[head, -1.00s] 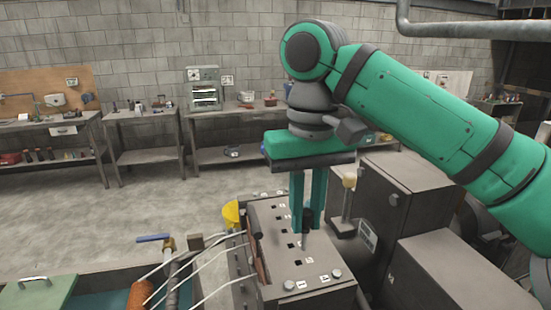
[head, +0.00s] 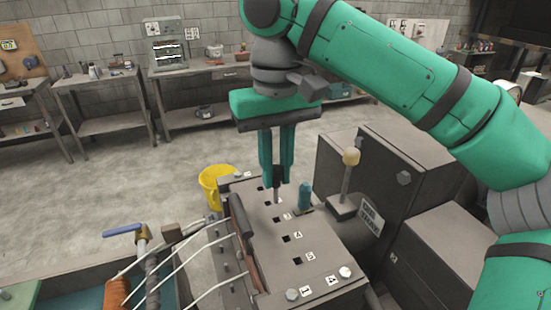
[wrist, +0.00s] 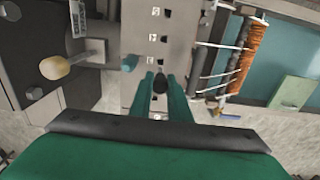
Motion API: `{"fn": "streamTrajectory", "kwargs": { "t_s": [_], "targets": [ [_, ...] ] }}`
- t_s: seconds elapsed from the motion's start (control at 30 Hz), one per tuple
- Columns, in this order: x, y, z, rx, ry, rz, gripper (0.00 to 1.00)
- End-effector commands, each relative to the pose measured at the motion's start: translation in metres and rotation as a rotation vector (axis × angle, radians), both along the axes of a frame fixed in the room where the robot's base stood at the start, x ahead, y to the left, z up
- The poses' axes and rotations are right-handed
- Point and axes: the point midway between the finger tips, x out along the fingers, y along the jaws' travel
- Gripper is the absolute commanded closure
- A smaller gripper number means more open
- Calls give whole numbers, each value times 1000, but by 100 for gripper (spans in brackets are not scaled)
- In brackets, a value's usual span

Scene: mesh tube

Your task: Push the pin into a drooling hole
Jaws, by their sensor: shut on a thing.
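My gripper (head: 277,182) is shut on a dark pin (head: 277,188), held upright over the row of square holes in the grey box top (head: 262,232). The pin's tip is at or just above the box top near the far holes; I cannot tell whether it is in a hole. In the wrist view the pin (wrist: 160,82) shows end-on between the fingers. Nearer holes (head: 286,239) with number labels stand open and dark. I cannot tell whether any hole is drooling. A teal peg (head: 305,195) stands on the box just right of the gripper.
A lever with a pale knob (head: 350,157) and dark cabinets (head: 375,200) stand to the right. White tubes (head: 200,262) run from the box's left side to an orange coil (head: 118,293). A yellow bucket (head: 212,185) sits behind the box. Benches line the back wall.

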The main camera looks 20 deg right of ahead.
Motion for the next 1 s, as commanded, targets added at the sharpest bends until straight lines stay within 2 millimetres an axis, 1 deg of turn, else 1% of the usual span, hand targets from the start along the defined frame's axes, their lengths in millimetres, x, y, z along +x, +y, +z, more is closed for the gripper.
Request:
{"fn": "streamTrajectory", "kwargs": {
  "t_s": [0.2,0.43,0.63,1.0],
  "targets": [
    [0,0,-19,-1,1,0,100],
    [0,0,-34,2,-1,1,100],
    [0,0,-39,1,0,1,100],
    [0,0,-39,0,-1,1,100]
  ]
}}
